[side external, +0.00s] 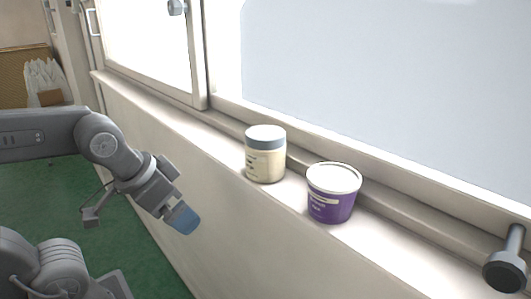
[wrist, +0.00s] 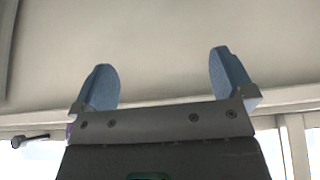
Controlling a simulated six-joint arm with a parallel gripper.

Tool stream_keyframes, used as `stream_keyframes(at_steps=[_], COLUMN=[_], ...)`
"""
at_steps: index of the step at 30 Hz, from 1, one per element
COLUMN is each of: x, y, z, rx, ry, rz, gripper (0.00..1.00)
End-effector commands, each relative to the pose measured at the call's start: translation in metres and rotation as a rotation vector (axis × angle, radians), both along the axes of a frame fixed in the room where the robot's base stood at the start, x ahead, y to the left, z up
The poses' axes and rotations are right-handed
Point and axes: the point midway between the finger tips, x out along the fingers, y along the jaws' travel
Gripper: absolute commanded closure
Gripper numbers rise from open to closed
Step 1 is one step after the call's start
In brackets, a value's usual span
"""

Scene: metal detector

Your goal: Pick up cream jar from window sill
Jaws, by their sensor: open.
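A cream-coloured jar with a grey-blue lid (side external: 265,157) stands upright on the window sill (side external: 395,245) in the side view. My gripper (side external: 182,219) is left of and lower than the jar in that picture, apart from it, with its blue fingertips tilted down in front of the wall under the sill. In the wrist view my gripper (wrist: 165,78) is open, with two blue fingers wide apart and nothing between them. The jar cannot be made out in the wrist view.
A purple tub with a white lid (side external: 332,195) stands on the sill just right of the jar. A dark-headed metal handle (side external: 507,265) is at the far right. The window frame (side external: 300,120) runs behind the jar. The sill left of the jar is clear.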

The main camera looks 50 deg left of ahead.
Motion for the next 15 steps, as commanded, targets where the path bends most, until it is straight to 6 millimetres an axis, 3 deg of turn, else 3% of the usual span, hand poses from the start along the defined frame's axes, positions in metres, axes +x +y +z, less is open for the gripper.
stream_keyframes(at_steps=[2,5,10,15], x=[0.001,0.001,0.001,0.001], y=[0.0,0.0,0.0,0.0], z=[0.004,0.026,0.095,0.149], rx=[0.0,0.0,0.0,0.0], ry=[-0.002,-0.007,-0.01,-0.004], rz=[0.0,0.0,0.0,0.0], gripper=[0.0,0.0,0.0,0.0])
